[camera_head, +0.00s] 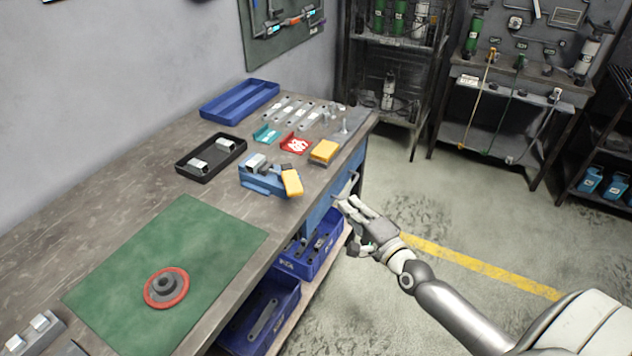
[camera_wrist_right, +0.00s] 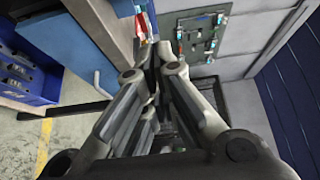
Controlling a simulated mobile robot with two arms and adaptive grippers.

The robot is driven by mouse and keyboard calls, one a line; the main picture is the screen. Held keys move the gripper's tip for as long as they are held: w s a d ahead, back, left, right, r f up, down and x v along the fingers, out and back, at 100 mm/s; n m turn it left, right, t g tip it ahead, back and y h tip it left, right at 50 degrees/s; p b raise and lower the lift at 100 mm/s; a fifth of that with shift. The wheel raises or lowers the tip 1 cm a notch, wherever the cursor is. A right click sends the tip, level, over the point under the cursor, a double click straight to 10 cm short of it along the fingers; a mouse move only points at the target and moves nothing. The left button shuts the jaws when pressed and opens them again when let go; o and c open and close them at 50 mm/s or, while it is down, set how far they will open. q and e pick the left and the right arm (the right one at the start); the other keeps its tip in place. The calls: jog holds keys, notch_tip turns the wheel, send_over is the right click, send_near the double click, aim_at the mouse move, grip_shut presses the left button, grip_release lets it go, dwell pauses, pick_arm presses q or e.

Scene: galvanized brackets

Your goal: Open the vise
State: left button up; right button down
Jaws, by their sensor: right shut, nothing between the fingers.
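The blue vise (camera_head: 262,180) with grey metal jaws sits on the workbench near its right edge. A yellow block (camera_head: 292,183) is against its right end, and I cannot tell whether the vise holds it. The gap between the jaws is too small to judge. My right gripper (camera_head: 342,201) is shut and empty, off the bench's right edge, to the right of the vise and below it. In the right wrist view, the gripper (camera_wrist_right: 156,52) points along the blue drawer front. My left gripper is not in view.
The workbench (camera_head: 130,185) carries a green mat (camera_head: 205,235), a black tray (camera_head: 183,165), a red tray (camera_head: 296,144) and another yellow block (camera_head: 325,150). Blue bins (camera_head: 300,263) stand on the shelf below. The floor right of the bench is clear up to the racks.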

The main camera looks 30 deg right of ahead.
aim_at(291, 179)
jog(key=w+a+p, duration=0.2)
jog(key=w+a, duration=0.2)
jog(key=w, duration=0.6)
jog(key=shift+w+p, duration=0.4)
jog(key=shift+a, duration=0.1)
jog(key=shift+s+a+r+m+h+p, duration=0.15)
jog(key=shift+a+m+h+p, duration=0.1)
jog(key=shift+m+h+p, duration=0.35)
